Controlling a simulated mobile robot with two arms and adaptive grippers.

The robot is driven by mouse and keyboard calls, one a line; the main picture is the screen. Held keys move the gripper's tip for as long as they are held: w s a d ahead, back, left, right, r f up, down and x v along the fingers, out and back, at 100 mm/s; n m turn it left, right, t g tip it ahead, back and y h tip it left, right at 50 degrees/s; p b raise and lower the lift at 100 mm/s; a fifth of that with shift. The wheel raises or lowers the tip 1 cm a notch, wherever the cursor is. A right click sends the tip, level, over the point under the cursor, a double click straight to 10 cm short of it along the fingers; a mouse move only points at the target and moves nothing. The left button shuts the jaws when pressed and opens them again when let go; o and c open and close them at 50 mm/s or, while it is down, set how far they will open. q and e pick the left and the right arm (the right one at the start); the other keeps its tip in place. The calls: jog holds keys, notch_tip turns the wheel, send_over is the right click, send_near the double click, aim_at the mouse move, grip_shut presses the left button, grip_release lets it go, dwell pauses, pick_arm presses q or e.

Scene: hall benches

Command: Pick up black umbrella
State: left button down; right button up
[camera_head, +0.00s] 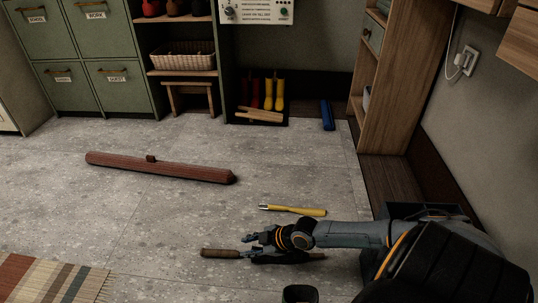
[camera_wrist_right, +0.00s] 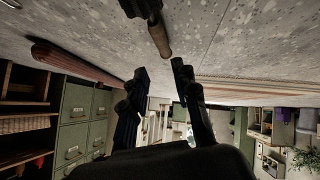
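The black umbrella (camera_head: 290,258) lies folded on the grey stone floor, with its brown handle (camera_head: 218,253) pointing left. My right gripper (camera_head: 256,240) is at the umbrella, reaching in from the right, and its wrist hides part of the dark body. In the right wrist view the two fingers (camera_wrist_right: 160,68) stand apart with nothing between them. The brown handle (camera_wrist_right: 159,38) and part of the dark body (camera_wrist_right: 142,8) show just beyond the fingertips. My left gripper is in neither view.
A yellow stick-like object (camera_head: 293,210) lies just behind my right arm. A long reddish-brown roll (camera_head: 160,168) lies farther back. A striped rug (camera_head: 50,280) is at front left and a dark round container (camera_head: 300,293) at the front. A wooden shelf (camera_head: 390,80) stands at right.

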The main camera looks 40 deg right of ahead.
jog(key=b, duration=0.4)
send_near(225, 252)
jog(key=x, duration=0.3)
jog(key=shift+w+a+f, duration=0.2)
jog(key=shift+w+f, duration=0.05)
jog(key=shift+w, duration=0.05)
jog(key=shift+w+a+f, duration=0.2)
jog(key=shift+w+f, duration=0.05)
jog(key=shift+w, duration=0.1)
jog(key=b+x, duration=0.5)
jog(key=shift+s+d+f, duration=0.1)
jog(key=shift+d+f, duration=0.05)
jog(key=shift+f, duration=0.1)
jog(key=shift+r, duration=0.1)
grip_shut()
